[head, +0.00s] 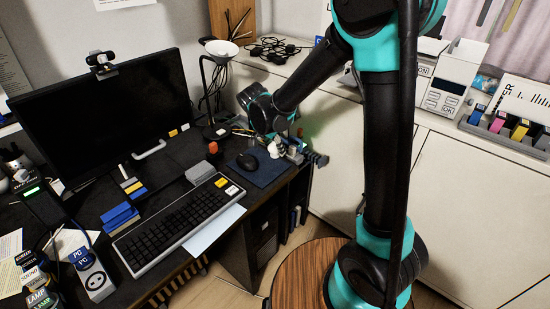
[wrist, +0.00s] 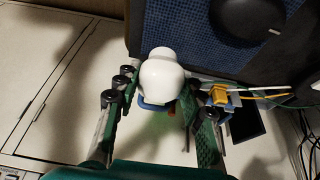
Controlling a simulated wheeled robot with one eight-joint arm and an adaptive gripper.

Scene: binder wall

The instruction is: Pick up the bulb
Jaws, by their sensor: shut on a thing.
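The white bulb (wrist: 161,74) sits between the two fingers of my gripper (wrist: 165,92) in the wrist view, its rounded end away from the palm. My gripper is shut on it. A blue piece (wrist: 152,104) shows close to the bulb's lower end; I cannot tell how the two are joined. In the head view the bulb (head: 274,150) is a small white shape at my gripper (head: 287,147), by the right end of the dark desk. The lower part of the bulb is hidden by the gripper.
A desk lamp (head: 216,130) stands behind, left of my gripper. A keyboard (head: 172,225) and monitor (head: 110,110) are further left. White cabinets (head: 465,190) stand right.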

